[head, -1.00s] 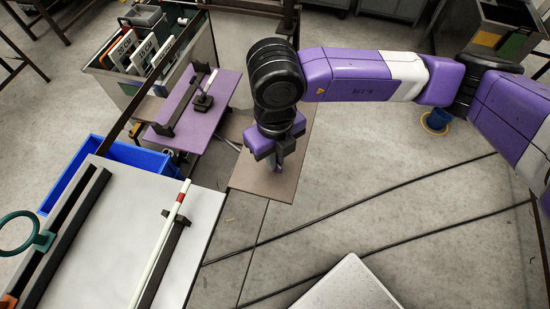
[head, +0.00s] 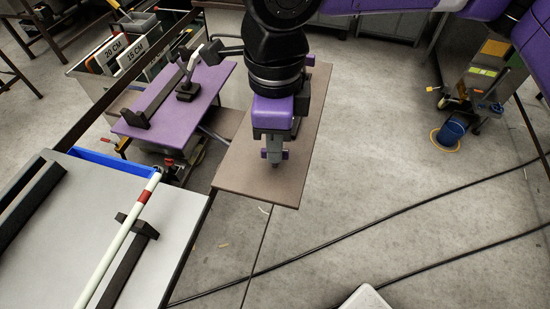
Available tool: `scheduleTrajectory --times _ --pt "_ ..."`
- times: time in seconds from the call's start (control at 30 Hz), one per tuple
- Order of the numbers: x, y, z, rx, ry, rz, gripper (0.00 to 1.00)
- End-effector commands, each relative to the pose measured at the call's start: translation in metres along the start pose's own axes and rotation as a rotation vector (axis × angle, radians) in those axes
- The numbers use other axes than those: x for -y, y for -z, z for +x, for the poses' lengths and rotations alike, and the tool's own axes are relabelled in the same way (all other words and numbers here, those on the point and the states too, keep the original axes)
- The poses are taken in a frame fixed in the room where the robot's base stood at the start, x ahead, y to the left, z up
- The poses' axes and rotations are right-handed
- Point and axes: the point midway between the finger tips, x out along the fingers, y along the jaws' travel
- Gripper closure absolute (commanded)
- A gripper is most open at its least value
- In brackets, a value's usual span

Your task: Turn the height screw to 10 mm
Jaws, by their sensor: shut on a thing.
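My gripper (head: 273,158) points down over the brown board (head: 233,178), its fingers shut on a small grey piece that is hard to make out. I cannot tell whether this piece is the height screw or whether it touches the board. The purple table (head: 196,108) stands to the left of my gripper, with a dark rail and a small stand on it. A small red part (head: 169,162) shows on dark hardware below its front edge; I cannot tell what it is. No millimetre scale can be read.
A grey-white table (head: 150,235) at lower left carries a white rod with a red band (head: 144,197) and dark rails. Labelled plates (head: 131,57) stand in a box at the back left. Cables cross the open floor at right.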

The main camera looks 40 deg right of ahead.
Motion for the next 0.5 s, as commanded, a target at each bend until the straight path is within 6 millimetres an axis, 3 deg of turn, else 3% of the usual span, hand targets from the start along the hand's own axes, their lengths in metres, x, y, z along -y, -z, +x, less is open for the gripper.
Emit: scheduleTrajectory --times 0.03,0.5 --pt "0.0002 -0.0003 0.0075 0.001 0.002 -0.045 1.0" --pt "-0.0003 -0.0004 0.0047 0.002 -0.001 -0.49 1.0"
